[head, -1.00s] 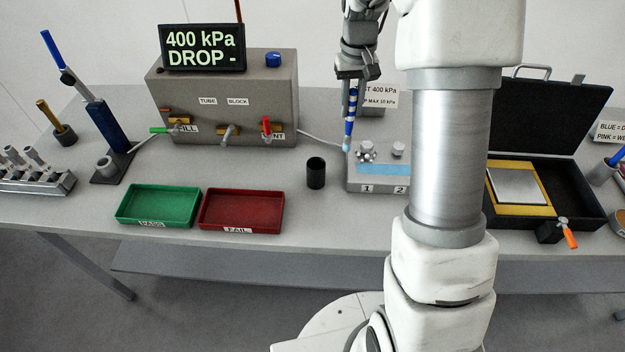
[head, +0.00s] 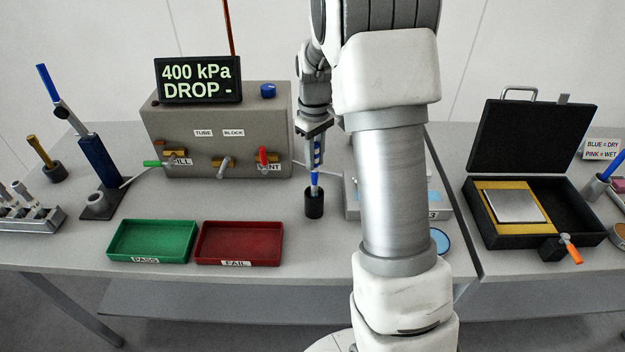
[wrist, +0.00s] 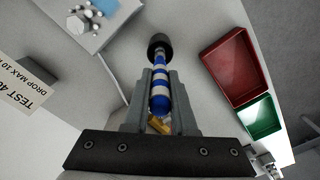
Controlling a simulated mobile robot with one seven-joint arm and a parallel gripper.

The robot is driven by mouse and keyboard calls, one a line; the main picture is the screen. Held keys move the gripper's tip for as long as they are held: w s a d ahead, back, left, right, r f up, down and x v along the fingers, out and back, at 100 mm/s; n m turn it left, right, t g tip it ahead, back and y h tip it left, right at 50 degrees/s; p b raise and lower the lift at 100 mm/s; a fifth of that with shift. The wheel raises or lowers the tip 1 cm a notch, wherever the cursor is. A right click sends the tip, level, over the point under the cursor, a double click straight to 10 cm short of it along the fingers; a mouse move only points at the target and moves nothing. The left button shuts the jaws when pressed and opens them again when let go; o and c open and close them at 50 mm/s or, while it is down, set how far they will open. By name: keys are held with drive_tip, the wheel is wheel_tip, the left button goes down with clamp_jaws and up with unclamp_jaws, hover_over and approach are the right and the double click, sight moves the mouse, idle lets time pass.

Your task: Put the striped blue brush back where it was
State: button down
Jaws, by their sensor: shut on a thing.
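The striped blue brush (head: 317,152) has blue and white bands and hangs upright, tip down, from my gripper (head: 316,138). My gripper is shut on the brush's upper part. The wrist view also shows the striped brush (wrist: 160,92) between the fingers (wrist: 160,82). Right below it a small black cup (head: 314,206) stands on the bench, also seen in the wrist view (wrist: 159,41). The brush's tip is at the cup's mouth and lined up with it. I cannot tell whether the tip is inside the rim or just above it.
A green tray (head: 152,241) and a red tray (head: 238,243) lie left of the cup. The grey test box (head: 215,130) stands behind them. A grey block (head: 352,207) is close to the cup's right, partly hidden by my arm. An open black case (head: 530,229) lies further right.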

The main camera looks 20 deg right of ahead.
sight(314, 184)
drive_tip(key=shift+f, duration=2.55)
drive_tip(key=c, duration=0.7)
unclamp_jaws()
drive_tip(key=shift+c, duration=0.2)
wheel_tip(314, 184, up, 12)
drive_tip(key=shift+r, duration=0.15)
drive_tip(key=s+a+r+m+t, duration=0.25)
drive_tip(key=s+a+r, duration=0.35)
drive_tip(key=s+r, duration=0.5)
drive_tip(key=s+a+f+m+t, duration=0.1)
drive_tip(key=s+a+m+t, duration=0.1)
drive_tip(key=s, duration=1.2)
drive_tip(key=shift+s+a+f+t, duration=0.2)
drive_tip(key=shift+a+t, duration=0.35)
drive_tip(key=shift+a, duration=0.55)
